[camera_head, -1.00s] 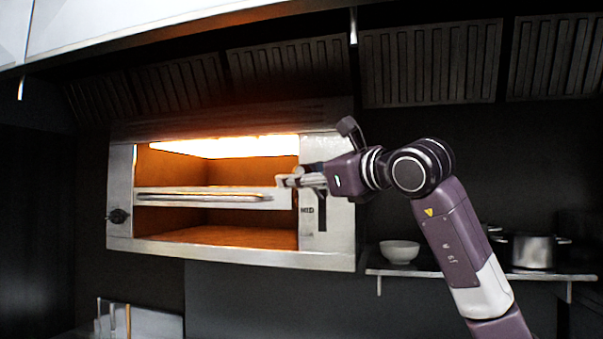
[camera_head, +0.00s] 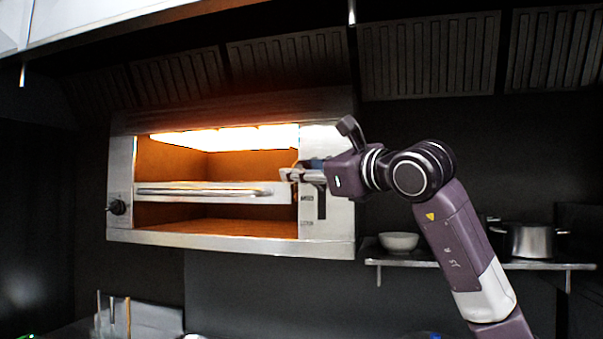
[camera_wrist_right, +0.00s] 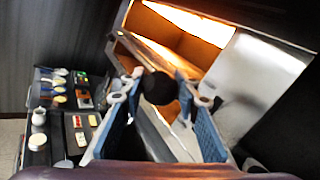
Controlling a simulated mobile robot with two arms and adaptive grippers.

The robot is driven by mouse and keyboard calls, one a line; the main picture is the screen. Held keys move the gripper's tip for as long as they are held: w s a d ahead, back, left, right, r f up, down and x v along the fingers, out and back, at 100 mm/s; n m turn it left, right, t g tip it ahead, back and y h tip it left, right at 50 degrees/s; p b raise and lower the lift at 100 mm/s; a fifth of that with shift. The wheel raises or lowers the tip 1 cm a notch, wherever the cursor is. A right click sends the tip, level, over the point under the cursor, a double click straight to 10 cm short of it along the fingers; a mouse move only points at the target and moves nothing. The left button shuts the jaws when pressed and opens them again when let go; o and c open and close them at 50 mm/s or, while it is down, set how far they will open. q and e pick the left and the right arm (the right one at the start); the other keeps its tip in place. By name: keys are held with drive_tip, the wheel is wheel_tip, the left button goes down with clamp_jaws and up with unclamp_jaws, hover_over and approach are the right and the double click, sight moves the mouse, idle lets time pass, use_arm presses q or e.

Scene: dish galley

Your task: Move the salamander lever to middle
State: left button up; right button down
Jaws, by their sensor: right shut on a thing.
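The salamander (camera_head: 328,228) is a steel grill on the dark wall, its inside glowing orange. Its rack (camera_head: 215,193) crosses the opening at about mid height. The slot (camera_head: 321,204) for the lever runs down the right front panel, with small labels beside it, too small to read surely. My right gripper (camera_head: 291,175) is at the upper part of this panel, beside the rack's right end. In the right wrist view the lever's round black knob (camera_wrist_right: 159,88) sits between the fingers of my right gripper (camera_wrist_right: 158,95), which is shut on it. The lever's arm is mostly hidden. My left gripper is not in view.
A black dial (camera_head: 117,207) is on the salamander's left side. A shelf (camera_head: 480,264) at the right holds a white bowl (camera_head: 398,242) and a steel pot (camera_head: 531,241). In the right wrist view, a counter (camera_wrist_right: 40,118) with small dishes is at the left.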

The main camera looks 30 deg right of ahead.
wheel_tip(320, 180, down, 6)
drive_tip(key=n+t+b, duration=0.1)
drive_tip(key=n+b, duration=0.1)
drive_tip(key=b, duration=0.4)
drive_tip(key=shift+s+a+f, duration=0.15)
drive_tip(key=shift+a+f, duration=0.05)
drive_tip(key=shift+a, duration=0.1)
drive_tip(key=c, duration=1.7)
unclamp_jaws()
drive_tip(key=shift+o, duration=1.2)
drive_tip(key=s+d+f, duration=0.1)
drive_tip(key=s, duration=1)
drive_tip(key=shift+s+d+f, duration=0.2)
drive_tip(key=shift+s+f, duration=0.05)
drive_tip(key=shift+f, duration=0.15)
